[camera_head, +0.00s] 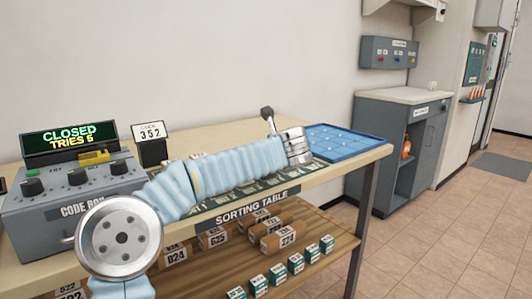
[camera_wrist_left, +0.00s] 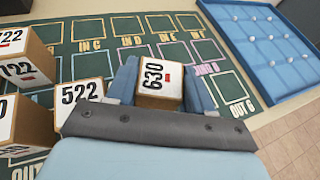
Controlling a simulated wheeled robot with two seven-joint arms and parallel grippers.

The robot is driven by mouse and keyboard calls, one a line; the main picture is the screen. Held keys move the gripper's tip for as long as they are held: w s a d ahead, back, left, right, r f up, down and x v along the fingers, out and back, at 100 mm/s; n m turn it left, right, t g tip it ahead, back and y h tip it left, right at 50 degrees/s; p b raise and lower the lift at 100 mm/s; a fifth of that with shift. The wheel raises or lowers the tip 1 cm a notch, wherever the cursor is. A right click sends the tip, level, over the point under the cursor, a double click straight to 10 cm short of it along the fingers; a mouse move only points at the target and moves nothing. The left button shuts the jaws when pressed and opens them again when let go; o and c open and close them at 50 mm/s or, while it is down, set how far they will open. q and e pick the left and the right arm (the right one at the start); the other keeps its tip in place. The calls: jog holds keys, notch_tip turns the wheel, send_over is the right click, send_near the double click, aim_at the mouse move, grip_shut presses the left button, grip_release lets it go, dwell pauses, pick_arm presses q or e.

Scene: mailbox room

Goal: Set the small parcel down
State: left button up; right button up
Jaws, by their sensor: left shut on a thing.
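In the left wrist view a small brown parcel with a white label reading 630 (camera_wrist_left: 160,82) sits between the fingers of my left gripper (camera_wrist_left: 160,90), which is shut on it. The parcel is over the green sorting mat (camera_wrist_left: 85,60), near its marked squares; I cannot tell whether it touches the mat. In the head view my left arm reaches right across the sorting table (camera_head: 352,160); its wrist hides the gripper and the parcel. My right gripper is not in view.
Parcels labelled 522 (camera_wrist_left: 78,100) and 722 (camera_wrist_left: 28,70) stand left of the gripper. A blue tray (camera_head: 345,138) lies at the table's right end. A code box (camera_head: 75,200) reading CLOSED, TRIES 6 is at left. Several parcels (camera_head: 280,238) fill the lower shelf.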

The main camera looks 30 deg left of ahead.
pick_arm(q)
jog(key=shift+f+b, duration=0.5)
jog(key=shift+f, duration=0.05)
jog(key=o, duration=1.2)
